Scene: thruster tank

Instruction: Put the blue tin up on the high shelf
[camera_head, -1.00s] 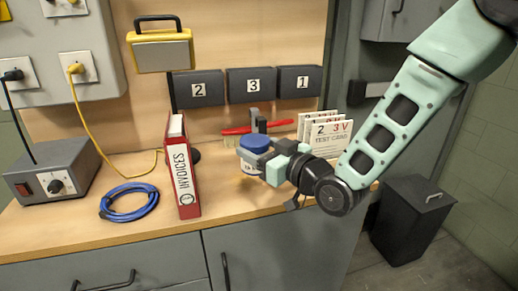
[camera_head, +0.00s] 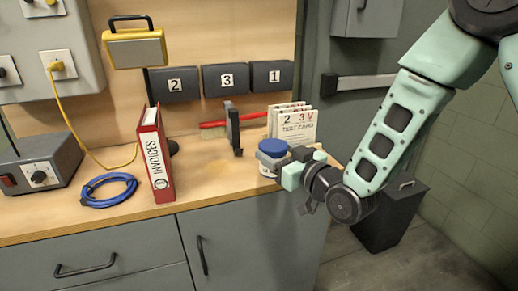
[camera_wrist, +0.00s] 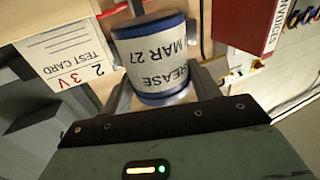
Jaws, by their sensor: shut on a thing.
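The blue tin (camera_head: 272,147) has a blue lid and a pale label. It is at the right part of the bench, in front of the test cards. My gripper (camera_head: 281,163) is shut on it from the right. In the wrist view the tin (camera_wrist: 152,58) sits between my two fingers (camera_wrist: 163,88), and its label reads upside down "GREASE MAR 27". My gripper hides part of the tin in the head view, and I cannot tell how far its base is above the bench. No high shelf is clearly seen.
The bench (camera_head: 100,222) holds a red binder (camera_head: 155,160), a blue cable coil (camera_head: 108,190), a grey upright bracket (camera_head: 233,130), a red-handled brush (camera_head: 213,124) and test cards (camera_head: 295,122). Numbered boxes (camera_head: 225,77) hang behind. A dark bin (camera_head: 390,215) stands right of the bench.

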